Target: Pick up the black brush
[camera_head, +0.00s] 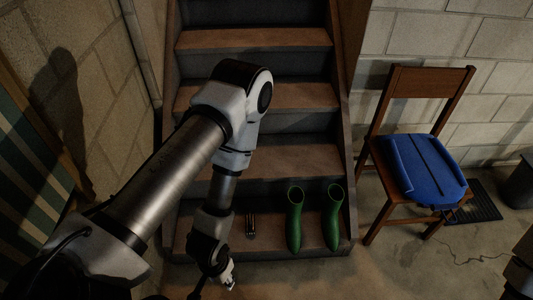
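A small dark object with pale streaks (250,224) stands on the lowest step, left of the green boots. It is too small and dim to tell whether it is the black brush. I make out no other clear brush. My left arm reaches in from the left and hangs down in front of the stairs. My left gripper (228,276) is low, near the front of the bottom step, below and left of the small dark object and apart from it. Its fingers are small and dark, so its opening is unclear. My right gripper is out of view.
Two green boots (333,218) stand upright on the lowest step of the wooden stairs (262,38). A wooden chair (371,148) with a blue case (420,170) stands to the right, beside a dark mat (482,203). Concrete floor (380,272) in front is clear.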

